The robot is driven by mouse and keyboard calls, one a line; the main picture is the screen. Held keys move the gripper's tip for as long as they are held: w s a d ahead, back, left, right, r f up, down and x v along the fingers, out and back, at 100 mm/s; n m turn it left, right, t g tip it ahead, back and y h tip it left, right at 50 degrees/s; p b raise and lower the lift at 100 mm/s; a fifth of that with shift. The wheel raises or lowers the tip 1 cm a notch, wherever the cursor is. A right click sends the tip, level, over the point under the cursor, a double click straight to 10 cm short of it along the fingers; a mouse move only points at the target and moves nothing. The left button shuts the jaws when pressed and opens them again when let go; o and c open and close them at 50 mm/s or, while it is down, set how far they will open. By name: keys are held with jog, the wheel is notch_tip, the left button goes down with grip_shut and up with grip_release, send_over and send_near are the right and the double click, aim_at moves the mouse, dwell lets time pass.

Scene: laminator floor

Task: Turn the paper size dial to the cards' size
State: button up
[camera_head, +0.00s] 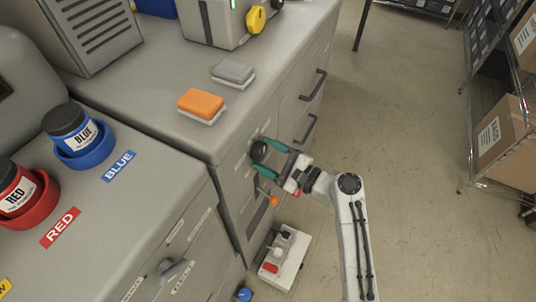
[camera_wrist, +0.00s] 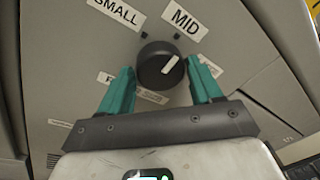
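The paper size dial (camera_wrist: 153,70) is a round black knob with a white pointer line. The pointer slants to the upper right, between the MID label (camera_wrist: 186,20) and a partly hidden label on the right (camera_wrist: 212,67). A SMALL label (camera_wrist: 117,12) sits at upper left. Other labels at lower left and below are partly covered or unreadable. My gripper (camera_wrist: 160,66) is open, with one green finger on each side of the dial; I cannot tell whether they touch it. In the head view the dial (camera_head: 258,150) is on the cabinet front between the fingers. No cards are identifiable.
An orange block (camera_head: 201,103) and a grey block (camera_head: 232,72) lie on the cabinet top (camera_head: 160,75). Drawer handles (camera_head: 313,85) stick out right of the dial. An orange-tipped lever (camera_head: 273,200) is below my gripper. A white box (camera_head: 285,260) stands low down. Floor (camera_head: 400,110) at right is clear.

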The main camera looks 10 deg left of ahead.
jog(key=c, duration=0.7)
jog(key=shift+f+b, duration=0.1)
jog(key=shift+b, duration=0.2)
jog(key=n+b, duration=0.2)
jog(key=b, duration=0.1)
jog(key=shift+f+n+b, duration=0.25)
jog(key=shift+n+b, duration=0.05)
jog(key=n+b, duration=0.3)
jog(key=b, duration=0.2)
jog(key=shift+d+n+y, duration=0.1)
jog(key=shift+n+y, duration=0.3)
jog(key=n+b, duration=0.4)
jog(key=b, duration=0.1)
jog(key=shift+w+y, duration=0.1)
jog(key=shift+y, duration=0.2)
jog(key=shift+r+n+b, duration=0.2)
jog(key=shift+n+b, duration=0.8)
jog(key=shift+b, duration=0.25)
jog(key=shift+r+g, duration=0.1)
jog(key=shift+g, duration=0.2)
